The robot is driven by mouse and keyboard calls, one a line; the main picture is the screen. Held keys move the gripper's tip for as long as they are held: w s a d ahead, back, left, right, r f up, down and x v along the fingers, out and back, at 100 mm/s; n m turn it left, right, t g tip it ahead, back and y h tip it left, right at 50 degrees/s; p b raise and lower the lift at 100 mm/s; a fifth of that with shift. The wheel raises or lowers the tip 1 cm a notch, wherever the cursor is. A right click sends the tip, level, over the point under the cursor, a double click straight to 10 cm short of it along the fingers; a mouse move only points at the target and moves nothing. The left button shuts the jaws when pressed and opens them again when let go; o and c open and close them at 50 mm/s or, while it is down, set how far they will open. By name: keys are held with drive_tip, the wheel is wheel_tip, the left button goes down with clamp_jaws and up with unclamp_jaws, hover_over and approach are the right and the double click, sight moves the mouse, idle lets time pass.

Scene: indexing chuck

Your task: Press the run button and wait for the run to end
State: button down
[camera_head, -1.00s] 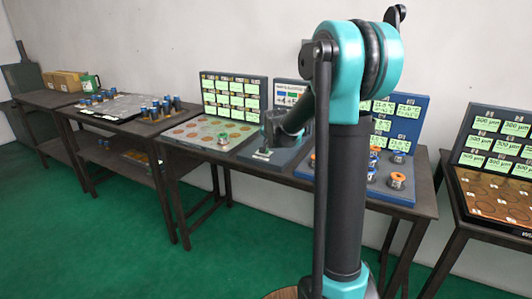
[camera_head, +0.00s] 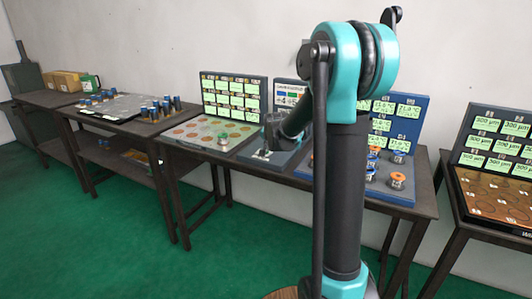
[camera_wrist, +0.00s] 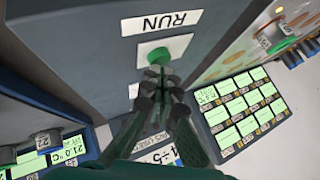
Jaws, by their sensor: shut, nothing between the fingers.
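The green run button (camera_wrist: 159,56) sits on a pale plate below the RUN label (camera_wrist: 160,22) on a grey-blue panel (camera_wrist: 85,45) in the wrist view. My gripper (camera_wrist: 159,78) is shut, with its fingertips right at the button's edge in the picture. I cannot tell whether they touch it. In the head view the gripper (camera_head: 270,148) is low over the middle station, and the button is not discernible there. That station's upright display (camera_head: 286,95) is partly hidden by my arm.
Left of it stands a board of green readouts (camera_head: 235,98) with a tray of round spots (camera_head: 205,132). Right of it is a blue station (camera_head: 405,125) with small capped jars (camera_head: 397,180). Another table with readouts (camera_head: 500,135) stands far right. Green floor is open at left.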

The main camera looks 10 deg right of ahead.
drive_tip(key=shift+f, duration=0.1)
idle(0.3)
drive_tip(key=shift+r, duration=0.65)
drive_tip(key=shift+r, duration=3)
drive_tip(key=s+d+f+n+g, duration=0.1)
drive_tip(key=s+f+n, duration=0.2)
drive_tip(key=s, duration=1)
drive_tip(key=s+d+f+n+g, duration=0.1)
drive_tip(key=s+f+n+g, duration=0.1)
drive_tip(key=s+f, duration=0.8)
drive_tip(key=s+d+f+n+g, duration=0.1)
drive_tip(key=s+f+n, duration=0.3)
drive_tip(key=s, duration=1.3)
wheel_tip(320, 180, down, 3)
drive_tip(key=shift+s+r+g, duration=0.15)
drive_tip(key=shift+r+g, duration=0.05)
drive_tip(key=shift+g, duration=0.3)
